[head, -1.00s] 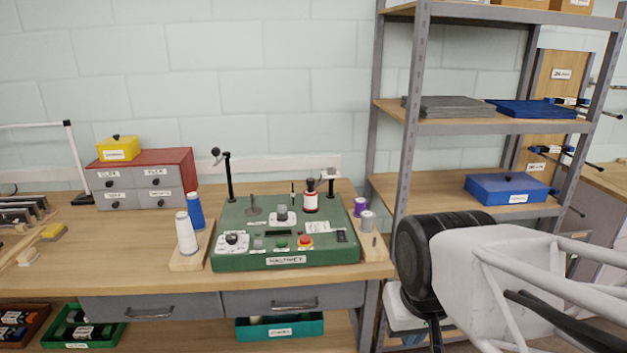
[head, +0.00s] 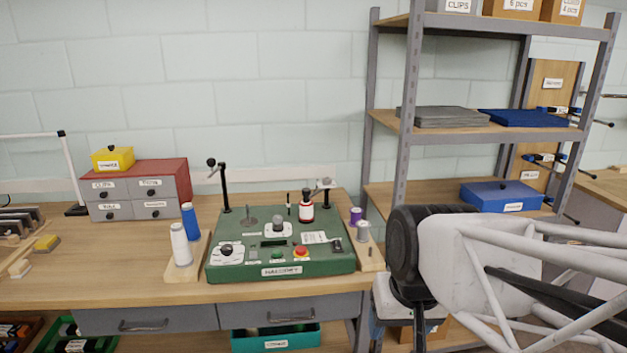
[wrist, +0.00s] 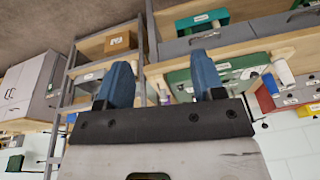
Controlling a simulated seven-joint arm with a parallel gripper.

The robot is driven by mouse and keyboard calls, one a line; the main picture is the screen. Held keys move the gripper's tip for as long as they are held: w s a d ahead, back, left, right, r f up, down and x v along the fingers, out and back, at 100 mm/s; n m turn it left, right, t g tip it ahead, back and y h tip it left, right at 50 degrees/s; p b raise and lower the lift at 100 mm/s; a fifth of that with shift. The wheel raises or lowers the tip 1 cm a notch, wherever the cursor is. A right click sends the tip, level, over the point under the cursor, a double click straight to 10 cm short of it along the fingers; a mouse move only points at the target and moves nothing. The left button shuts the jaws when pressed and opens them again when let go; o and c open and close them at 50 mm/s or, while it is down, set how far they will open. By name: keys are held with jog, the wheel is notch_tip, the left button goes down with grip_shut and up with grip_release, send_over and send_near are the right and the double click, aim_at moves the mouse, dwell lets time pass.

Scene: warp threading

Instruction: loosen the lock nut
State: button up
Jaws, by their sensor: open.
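The green machine (head: 318,265) stands on the workbench in the head view, with dials, buttons, posts and a red-and-white spool on top. I cannot make out a lock nut on it for certain at this size. In the wrist view the picture is upside down, and part of the green machine (wrist: 180,77) shows beyond my fingers. My gripper (wrist: 161,72) is open, its two blue fingers apart with nothing between them. It is well away from the machine. In the head view my arm is at the right, in front of the shelving, and the fingers are not clearly visible.
White and blue thread cones (head: 180,245) stand left of the machine, and small purple and grey spools (head: 362,232) right of it. A red drawer cabinet (head: 183,178) is farther left. Metal shelving (head: 412,75) rises at the right behind my arm. The bench's front middle is clear.

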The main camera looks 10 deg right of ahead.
jog(key=w+a+r+m+t+y, duration=0.15)
jog(key=w+m, duration=0.25)
jog(key=w, duration=0.8)
jog(key=w+r+m+y, duration=0.2)
jog(key=w+m+y, duration=0.15)
jog(key=w, duration=0.95)
jog(key=w+a+r+m+y, duration=0.1)
jog(key=w+m, duration=0.4)
jog(key=w, duration=0.7)
jog(key=m+t+y, duration=0.3)
jog(key=m+t, duration=0.3)
jog(key=m, duration=0.7)
send_near(327, 178)
jog(key=w+a, duration=0.2)
jog(key=shift+s+d+f+g, duration=0.2)
jog(key=shift+f+g, duration=0.05)
jog(key=shift+f, duration=0.05)
jog(key=shift+w+a, duration=0.1)
jog(key=shift+x, duration=3.75)
